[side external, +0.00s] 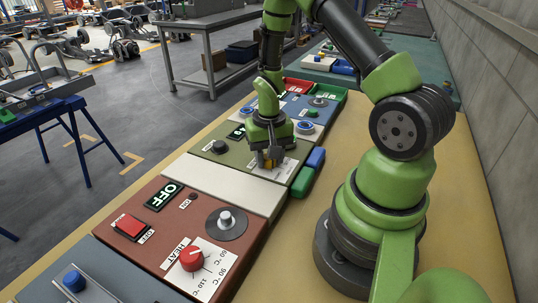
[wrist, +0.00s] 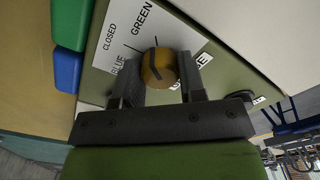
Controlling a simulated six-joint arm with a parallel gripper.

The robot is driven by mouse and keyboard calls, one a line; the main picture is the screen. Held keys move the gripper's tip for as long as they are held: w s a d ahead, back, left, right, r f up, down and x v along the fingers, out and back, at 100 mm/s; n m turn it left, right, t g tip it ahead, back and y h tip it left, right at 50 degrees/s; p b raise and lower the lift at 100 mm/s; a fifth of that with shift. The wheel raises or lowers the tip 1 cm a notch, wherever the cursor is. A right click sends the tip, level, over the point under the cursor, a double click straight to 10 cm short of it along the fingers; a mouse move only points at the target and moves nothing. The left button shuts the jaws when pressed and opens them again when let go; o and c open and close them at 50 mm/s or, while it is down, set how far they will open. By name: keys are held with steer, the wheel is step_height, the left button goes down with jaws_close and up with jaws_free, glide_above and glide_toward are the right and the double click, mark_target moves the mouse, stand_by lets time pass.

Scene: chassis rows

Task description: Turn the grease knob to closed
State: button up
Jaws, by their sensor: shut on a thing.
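The grease knob (wrist: 158,68) is a round yellow-orange knob with a dark line across its top, on a white dial plate (wrist: 118,38). The words CLOSED, GREEN and BLUE show on the plate; the lettering to the right of the knob is partly hidden. The dark line's exact pointing is hard to tell. My gripper (side external: 269,160) is over the olive-green panel (side external: 222,158) in the side view, pointing down. Its fingers are shut on the knob, one on each side, in the wrist view. In the side view the gripper mostly hides the knob.
A green block (side external: 303,181) and a blue block (side external: 316,158) lie right beside the panel. A red panel (side external: 165,215) with a heat knob (side external: 191,258) is nearer, past a blank white section (side external: 225,180). A blue panel (side external: 275,108) lies beyond.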

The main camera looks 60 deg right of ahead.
steer(key=n, duration=0.7)
stand_by(0.6)
steer(key=o, duration=0.9)
step_height(320, 180, up, 10)
